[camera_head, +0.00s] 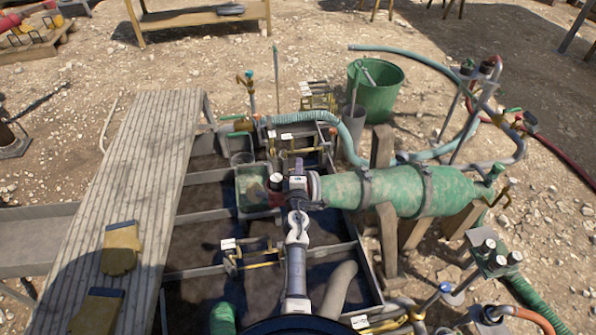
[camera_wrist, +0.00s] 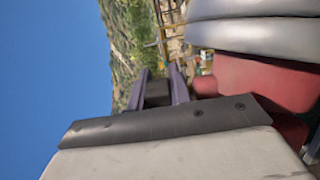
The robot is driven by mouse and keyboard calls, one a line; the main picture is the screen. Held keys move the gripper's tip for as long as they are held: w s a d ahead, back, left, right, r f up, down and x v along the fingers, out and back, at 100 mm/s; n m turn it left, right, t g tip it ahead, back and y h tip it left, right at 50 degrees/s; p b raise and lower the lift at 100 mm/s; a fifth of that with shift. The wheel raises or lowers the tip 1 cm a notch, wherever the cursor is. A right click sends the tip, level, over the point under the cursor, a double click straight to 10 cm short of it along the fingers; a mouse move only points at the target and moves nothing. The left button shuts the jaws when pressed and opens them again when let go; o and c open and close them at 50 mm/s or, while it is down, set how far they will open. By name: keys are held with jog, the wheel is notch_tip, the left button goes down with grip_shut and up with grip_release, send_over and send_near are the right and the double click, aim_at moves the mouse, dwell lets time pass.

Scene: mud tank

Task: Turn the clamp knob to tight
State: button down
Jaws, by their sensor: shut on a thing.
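My gripper (camera_head: 298,163) is at the left end of the green cylindrical tank, by its pale end ring (camera_head: 314,187). In the wrist view its two purple fingers (camera_wrist: 160,76) are closed on a dark block (camera_wrist: 157,93), which appears to be the clamp knob. The knob's marking and how far it is turned cannot be read. A red part (camera_wrist: 265,82) and a grey ribbed part (camera_wrist: 270,35) sit close to the right of the fingers. In the head view my wrist hides most of the clamp.
The green tank (camera_head: 400,192) lies on wooden supports to the right. A red fitting with a dark cap (camera_head: 276,183) and a clear box (camera_head: 247,190) stand left of my gripper. A plank walkway (camera_head: 150,150) holds yellow gloves (camera_head: 121,248). A green bucket (camera_head: 377,95) stands behind.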

jog(key=shift+d+m+h+b, duration=0.15)
jog(key=shift+m+h+b, duration=0.8)
jog(key=shift+h, duration=0.45)
jog(key=c, duration=1.3)
grip_release()
jog(key=shift+s, duration=0.15)
